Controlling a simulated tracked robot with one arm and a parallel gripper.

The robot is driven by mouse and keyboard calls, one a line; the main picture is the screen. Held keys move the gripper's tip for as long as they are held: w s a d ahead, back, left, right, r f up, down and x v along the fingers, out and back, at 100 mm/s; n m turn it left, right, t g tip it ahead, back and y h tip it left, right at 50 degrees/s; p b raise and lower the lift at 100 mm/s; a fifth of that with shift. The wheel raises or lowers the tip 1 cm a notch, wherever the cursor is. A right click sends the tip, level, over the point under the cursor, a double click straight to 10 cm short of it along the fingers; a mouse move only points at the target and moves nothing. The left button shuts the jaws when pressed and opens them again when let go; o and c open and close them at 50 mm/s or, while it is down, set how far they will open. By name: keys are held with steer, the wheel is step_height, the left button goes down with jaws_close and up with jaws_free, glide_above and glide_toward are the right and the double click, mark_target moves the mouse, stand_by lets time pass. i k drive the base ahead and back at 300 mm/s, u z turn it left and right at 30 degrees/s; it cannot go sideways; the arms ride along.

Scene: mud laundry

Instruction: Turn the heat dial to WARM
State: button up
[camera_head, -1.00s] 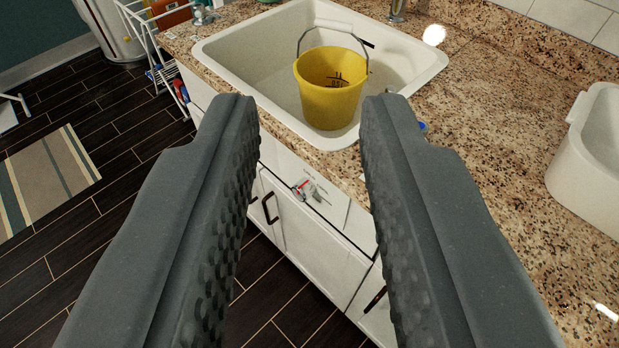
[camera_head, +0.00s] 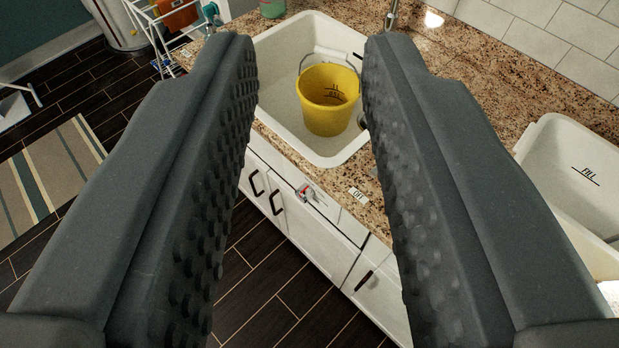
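No part is clearly readable as a heat dial marked WARM. A small grey and red knob-like fitting (camera_head: 308,193) sits on the white cabinet front below the sink; it is too small to tell if it is the dial. A small white label (camera_head: 358,194) with dark lettering, too small to read surely, is at the counter's front edge to its right. My gripper (camera_head: 306,40) is open and empty, its two dark textured fingers spread wide. The fitting and label show between the fingers, apart from both.
A yellow bucket (camera_head: 327,112) stands in the white sink (camera_head: 280,105). A white basin (camera_head: 545,150) is on the granite counter (camera_head: 470,90) at right. White cabinets (camera_head: 310,240) have dark handles. A white wire rack (camera_head: 150,20) stands at upper left; a striped rug (camera_head: 45,180) lies on the floor.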

mark_target(304, 192)
steer(key=z, duration=0.6)
steer(key=k, duration=1.35)
steer(key=u, duration=0.85)
steer(key=i, duration=1)
